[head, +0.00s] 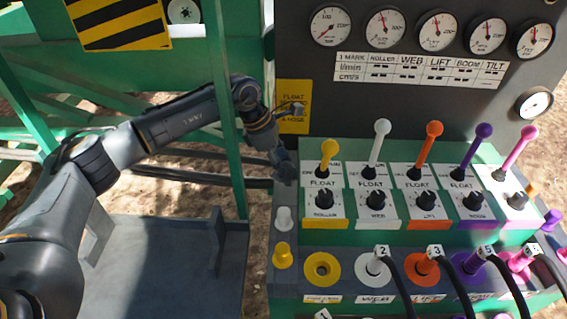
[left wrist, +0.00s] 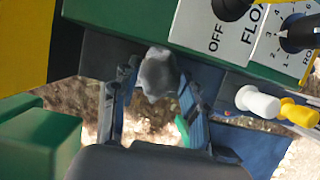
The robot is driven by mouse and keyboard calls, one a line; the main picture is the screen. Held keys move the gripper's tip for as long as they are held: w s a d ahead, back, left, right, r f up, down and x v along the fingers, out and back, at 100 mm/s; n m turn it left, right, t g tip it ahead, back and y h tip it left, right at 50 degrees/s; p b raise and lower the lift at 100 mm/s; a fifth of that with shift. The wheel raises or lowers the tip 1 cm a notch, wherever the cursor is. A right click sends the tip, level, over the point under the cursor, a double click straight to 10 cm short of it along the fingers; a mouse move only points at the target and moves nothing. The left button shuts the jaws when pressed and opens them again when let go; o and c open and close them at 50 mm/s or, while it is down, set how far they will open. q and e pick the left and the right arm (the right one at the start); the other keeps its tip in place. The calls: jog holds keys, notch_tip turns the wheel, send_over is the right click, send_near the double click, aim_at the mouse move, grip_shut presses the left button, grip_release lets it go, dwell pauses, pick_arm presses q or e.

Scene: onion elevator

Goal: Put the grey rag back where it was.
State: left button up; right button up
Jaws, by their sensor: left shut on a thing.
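My left gripper (head: 282,158) is at the left edge of the lever console, beside the yellow lever's panel. The left wrist view shows its two fingers closed on the sides of a small, crumpled grey rag (left wrist: 157,73). The rag is at the fingertips, close to the green edge of the console (left wrist: 135,22). I cannot tell whether it touches the console. In the head view the rag is hard to tell apart from the dark gripper. My right gripper is not in view.
Yellow (head: 329,152), white (head: 382,130), orange, purple and pink levers stand on the console. Below are coloured couplings with black hoses (head: 405,280). White (head: 284,220) and yellow caps (head: 283,255) sit at the left. A green post (head: 228,120) stands beside my left arm.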

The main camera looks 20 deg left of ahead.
pick_arm(q)
jog(key=o, duration=1.4)
jog(key=shift+c, duration=0.2)
jog(key=shift+r, duration=0.2)
jog(key=b+v, duration=0.1)
jog(key=v, duration=1.1)
jog(key=shift+f, duration=0.15)
